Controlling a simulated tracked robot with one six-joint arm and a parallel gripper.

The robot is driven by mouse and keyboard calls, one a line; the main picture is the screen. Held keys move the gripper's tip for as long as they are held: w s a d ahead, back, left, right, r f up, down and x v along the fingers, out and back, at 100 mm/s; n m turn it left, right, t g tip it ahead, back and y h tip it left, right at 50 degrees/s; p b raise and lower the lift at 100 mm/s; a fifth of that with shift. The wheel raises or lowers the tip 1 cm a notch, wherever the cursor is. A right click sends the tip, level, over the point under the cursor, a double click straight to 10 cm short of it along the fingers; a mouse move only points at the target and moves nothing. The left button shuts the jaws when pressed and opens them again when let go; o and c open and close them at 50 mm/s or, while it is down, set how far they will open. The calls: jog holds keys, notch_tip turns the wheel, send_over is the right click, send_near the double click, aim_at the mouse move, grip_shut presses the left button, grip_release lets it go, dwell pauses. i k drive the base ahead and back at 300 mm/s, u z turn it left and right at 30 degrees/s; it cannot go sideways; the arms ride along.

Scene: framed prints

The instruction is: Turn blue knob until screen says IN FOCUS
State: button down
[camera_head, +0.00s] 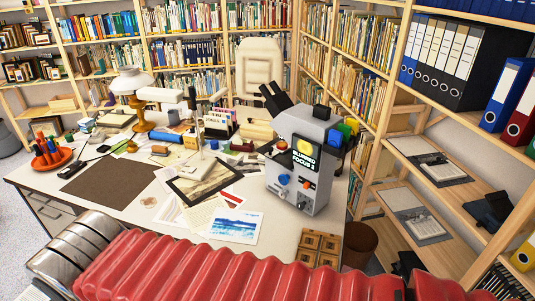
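A grey microscope-like device (300,165) stands upright on the right part of the desk, with black eyepieces on top. Its small screen (304,157) shows a word that looks like BLURRED above the word FOCUS and a small character I cannot read surely. The blue knob (283,180) is on the front face, low and left of the screen. An orange-red knob (306,184) is to its right, and a red knob (281,144) is higher up. My red ribbed arm crosses the bottom of the view, ending in metal segments at lower left. I see no gripper fingers, and nothing of mine touches the device.
The desk (110,190) holds papers, a dark mat (95,185), a framed picture (205,178), a lamp (132,85) and a red pen tray (52,158). A wooden box (319,246) sits at the front right. Full bookshelves close in the back and right.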

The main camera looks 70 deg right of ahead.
aim_at(283, 179)
jog(key=z, duration=2.65)
